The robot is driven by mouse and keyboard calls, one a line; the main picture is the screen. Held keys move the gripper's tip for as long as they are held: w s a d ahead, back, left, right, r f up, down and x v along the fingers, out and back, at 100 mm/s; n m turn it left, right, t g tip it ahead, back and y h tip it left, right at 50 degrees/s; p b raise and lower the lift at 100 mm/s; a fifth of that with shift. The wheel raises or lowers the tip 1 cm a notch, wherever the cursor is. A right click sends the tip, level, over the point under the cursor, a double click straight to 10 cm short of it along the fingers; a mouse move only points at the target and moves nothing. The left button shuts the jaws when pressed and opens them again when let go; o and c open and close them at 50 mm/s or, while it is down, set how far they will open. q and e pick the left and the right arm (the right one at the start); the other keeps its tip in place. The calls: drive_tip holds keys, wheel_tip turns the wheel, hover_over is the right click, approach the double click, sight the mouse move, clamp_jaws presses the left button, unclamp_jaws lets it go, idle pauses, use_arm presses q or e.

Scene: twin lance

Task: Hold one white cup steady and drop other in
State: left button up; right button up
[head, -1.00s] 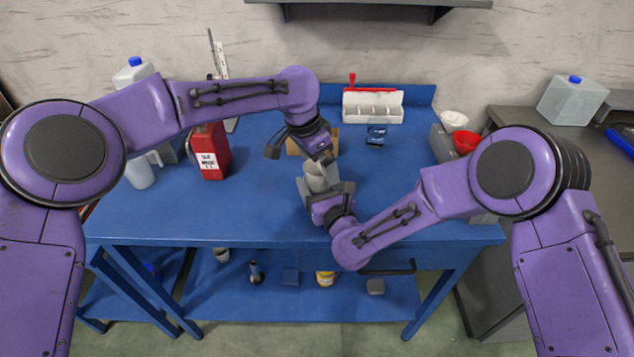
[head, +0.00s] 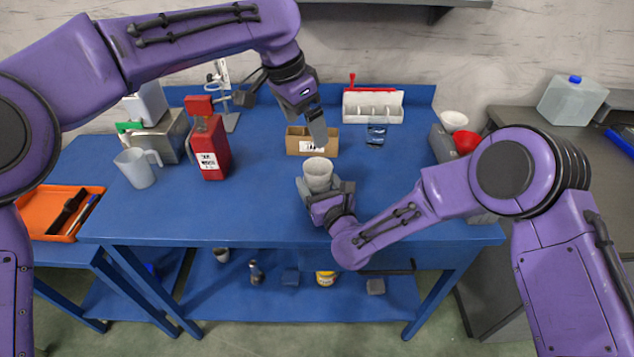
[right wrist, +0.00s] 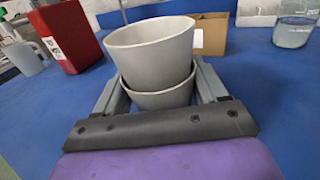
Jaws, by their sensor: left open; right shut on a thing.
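Two white cups are stacked between my right gripper's fingers. In the right wrist view the upper cup (right wrist: 152,62) sits inside the lower cup (right wrist: 160,100), slightly tilted, with its upper wall standing above the lower rim. My right gripper (head: 324,188) is shut on the lower cup, near the front middle of the blue table. In the head view the upper cup (head: 318,173) shows its open top; the lower cup is mostly hidden. My left gripper (head: 281,115) is open and empty, above and behind the cups, apart from them.
A cardboard box (head: 300,146) stands behind the cups. A red canister (head: 210,148) and a pale jug (head: 137,168) stand to the left. A white compartment tray (head: 373,110) and a small clear bluish object (head: 376,136) are at the back. The table (head: 235,210) is clear around the cups.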

drive_tip(key=o, duration=1.1)
drive_tip(key=v, duration=1.2)
drive_tip(key=shift+d, duration=0.1)
